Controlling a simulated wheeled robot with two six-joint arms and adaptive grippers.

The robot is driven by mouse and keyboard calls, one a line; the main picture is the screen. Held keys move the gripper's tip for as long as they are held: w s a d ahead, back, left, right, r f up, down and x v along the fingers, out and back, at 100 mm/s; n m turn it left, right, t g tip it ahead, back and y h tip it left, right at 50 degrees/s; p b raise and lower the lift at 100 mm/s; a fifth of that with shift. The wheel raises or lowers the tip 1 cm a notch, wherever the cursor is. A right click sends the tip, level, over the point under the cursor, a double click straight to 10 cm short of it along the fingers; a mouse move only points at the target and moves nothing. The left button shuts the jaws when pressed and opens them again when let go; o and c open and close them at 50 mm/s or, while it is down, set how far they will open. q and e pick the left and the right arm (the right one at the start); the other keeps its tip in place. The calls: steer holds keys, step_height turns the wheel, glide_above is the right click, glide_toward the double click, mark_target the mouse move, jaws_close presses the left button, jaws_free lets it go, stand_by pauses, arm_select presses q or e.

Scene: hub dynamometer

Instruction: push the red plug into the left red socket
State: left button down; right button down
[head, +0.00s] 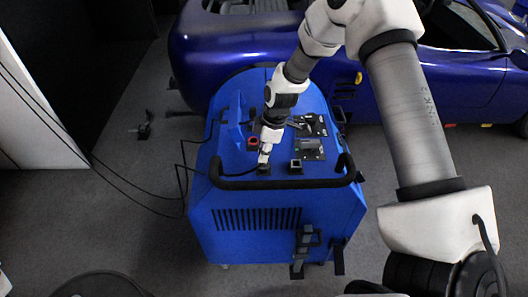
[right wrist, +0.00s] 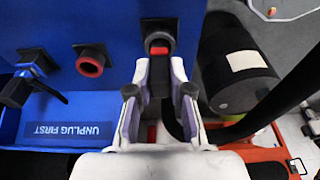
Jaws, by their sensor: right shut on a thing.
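My right gripper (head: 265,155) reaches down to the top of the blue machine, near its front edge. In the right wrist view its two fingers (right wrist: 160,92) are shut on the red plug (right wrist: 158,50), of which a small red and dark part shows between the fingertips. The plug is lined up at a black square socket (right wrist: 158,25) on the blue panel. I cannot tell how deep it sits. A black cable runs back from the grip. A round red-rimmed socket (right wrist: 90,65) is beside it, also seen in the head view (head: 253,142). My left gripper is not in view.
The blue machine (head: 275,235) has a black handle bar along its front edge. Another square socket (head: 296,166) and latch fittings (head: 309,148) stand right of the gripper. A label reads "UNPLUG FIRST" (right wrist: 68,131). A blue car (head: 230,50) stands behind; loose cables hang at left.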

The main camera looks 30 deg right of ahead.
steer(key=shift+r+p, duration=1)
steer(key=shift+r, duration=0.5)
steer(key=shift+w+d+f+b, duration=0.15)
steer(key=shift+w+b, duration=0.15)
steer(key=shift+w, duration=0.15)
steer(key=shift+w+d+b, duration=0.15)
steer(key=shift+w+b, duration=0.15)
steer(key=shift+w, duration=0.1)
steer(key=w+d+b, duration=0.2)
steer(key=w, duration=0.6)
steer(key=shift+w+r, duration=0.2)
steer(key=shift+w, duration=0.1)
steer(key=shift+d, duration=0.1)
steer(key=shift+b, duration=0.3)
steer(key=shift+f, duration=0.5)
